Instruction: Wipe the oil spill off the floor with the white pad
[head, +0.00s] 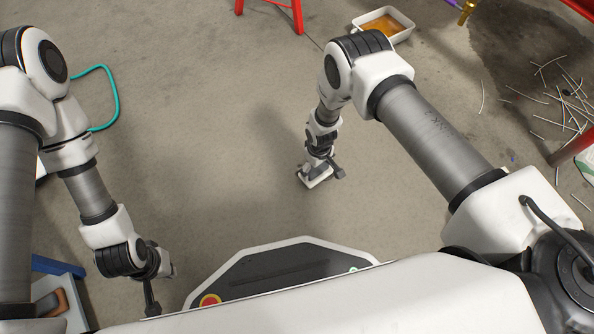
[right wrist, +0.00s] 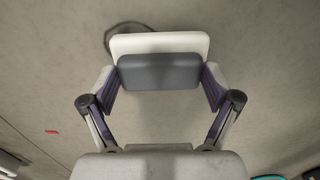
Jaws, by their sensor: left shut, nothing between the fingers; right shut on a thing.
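The white pad (head: 317,181) is at floor height in the middle of the head view, with its dark grey grip block above it. In the right wrist view the white pad (right wrist: 160,43) shows behind the grey block (right wrist: 158,71). My right gripper (right wrist: 159,84) is shut on that block, one finger on each side. It also shows in the head view (head: 322,167). My left gripper (head: 165,268) is shut and empty at lower left. No clear oil spill shows in the head view. A thin dark curved mark (right wrist: 117,32) lies on the floor beside the pad.
A white tray (head: 408,38) with amber liquid stands at the top. Red legs (head: 298,18) are nearby. Scattered wires (head: 565,100) lie at the right. A teal hose (head: 116,95) lies at the left. Floor around the pad is clear.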

